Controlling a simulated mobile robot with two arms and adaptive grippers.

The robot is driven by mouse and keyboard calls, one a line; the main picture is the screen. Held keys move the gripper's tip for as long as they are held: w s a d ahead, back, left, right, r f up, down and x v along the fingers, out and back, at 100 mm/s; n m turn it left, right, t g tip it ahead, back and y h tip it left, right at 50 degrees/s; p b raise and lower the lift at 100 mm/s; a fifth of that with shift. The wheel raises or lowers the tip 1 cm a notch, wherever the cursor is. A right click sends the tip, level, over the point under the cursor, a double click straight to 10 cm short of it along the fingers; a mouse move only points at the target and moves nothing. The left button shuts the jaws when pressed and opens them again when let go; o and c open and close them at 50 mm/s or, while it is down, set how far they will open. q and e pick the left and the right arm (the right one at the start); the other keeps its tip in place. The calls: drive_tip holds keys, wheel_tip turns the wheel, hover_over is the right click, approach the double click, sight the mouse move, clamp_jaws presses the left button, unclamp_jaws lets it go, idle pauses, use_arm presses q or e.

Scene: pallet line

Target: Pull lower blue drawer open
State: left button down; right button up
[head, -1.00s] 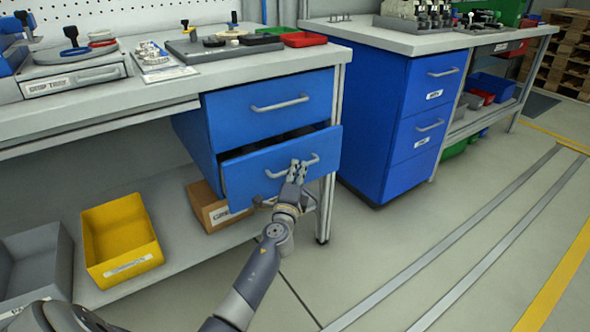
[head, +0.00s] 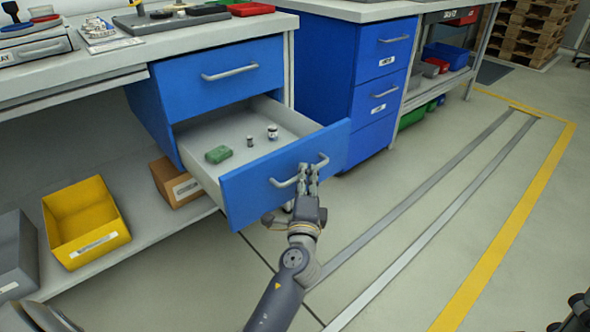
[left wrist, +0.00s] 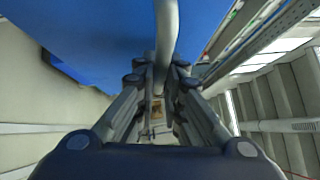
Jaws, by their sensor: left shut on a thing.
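The lower blue drawer (head: 252,193) stands well out from the cabinet under the workbench, with its grey interior showing. A green block (head: 218,154) and two small metal parts (head: 272,132) lie inside it. My left gripper (head: 308,172) is shut on the drawer's grey bar handle (head: 283,183). In the left wrist view, the fingers (left wrist: 160,75) close around the handle (left wrist: 167,30) in front of the blue drawer face (left wrist: 95,28). The upper blue drawer (head: 215,88) is closed above. A dark piece at the bottom right corner may be my right gripper, but this is unclear.
A second blue drawer cabinet (head: 330,75) stands to the right, close to the open drawer's side. The floor to the right is clear, with metal rails (head: 430,215).

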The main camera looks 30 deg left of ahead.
use_arm(q)
drive_tip(key=shift+s+d+f, duration=0.1)
drive_tip(key=shift+s+d, duration=0.25)
drive_tip(key=shift+d, duration=0.35)
drive_tip(key=c, duration=1.7)
unclamp_jaws()
drive_tip(key=v, duration=1.2)
